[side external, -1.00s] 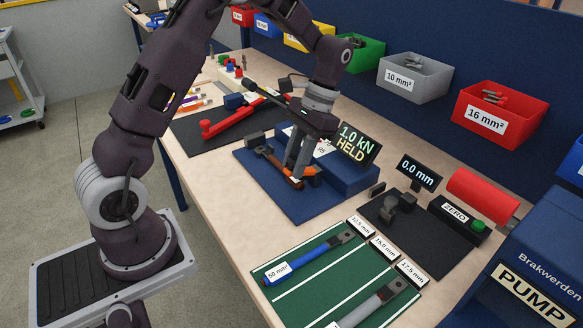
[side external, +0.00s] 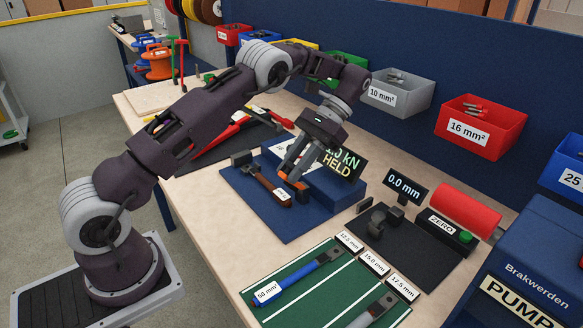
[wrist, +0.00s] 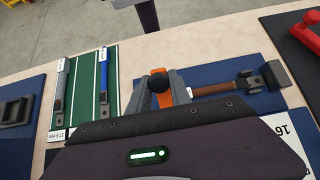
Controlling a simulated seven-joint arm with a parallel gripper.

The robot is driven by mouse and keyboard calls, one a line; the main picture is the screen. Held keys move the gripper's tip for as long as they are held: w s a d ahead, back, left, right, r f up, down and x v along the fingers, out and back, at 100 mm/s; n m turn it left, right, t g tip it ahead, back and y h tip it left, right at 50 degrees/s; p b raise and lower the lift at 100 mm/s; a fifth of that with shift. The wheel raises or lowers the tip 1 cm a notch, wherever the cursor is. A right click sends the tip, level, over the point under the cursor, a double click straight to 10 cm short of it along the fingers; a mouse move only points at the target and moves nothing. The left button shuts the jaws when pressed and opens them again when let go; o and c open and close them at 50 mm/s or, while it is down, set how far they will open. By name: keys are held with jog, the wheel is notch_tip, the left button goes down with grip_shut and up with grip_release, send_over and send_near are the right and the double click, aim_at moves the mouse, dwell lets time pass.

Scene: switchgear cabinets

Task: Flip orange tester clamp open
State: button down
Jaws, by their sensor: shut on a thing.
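The orange clamp (side external: 296,183) is at the right end of the tester on the blue base (side external: 308,219). My gripper (side external: 288,172) reaches down to it at a slant from the upper right. In the wrist view my fingers (wrist: 160,97) stand on both sides of the orange clamp (wrist: 158,72) and its black ball knob (wrist: 159,84), shut on it. A brown cable piece (side external: 272,189) with a white tag lies along the tester beside the clamp. The tester's display (side external: 343,163) reads "kN HELD", its left part hidden by my gripper. How far the clamp is turned is hard to tell.
A green mat (side external: 318,285) with blue and grey cable lugs lies in front. A black gauge with a 0.0 mm display (side external: 405,187) and a red roll (side external: 466,210) stand to the right. Coloured bins (side external: 480,126) line the blue back wall.

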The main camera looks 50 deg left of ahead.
jog(key=c, duration=1.2)
grip_release()
jog(key=shift+c, duration=0.2)
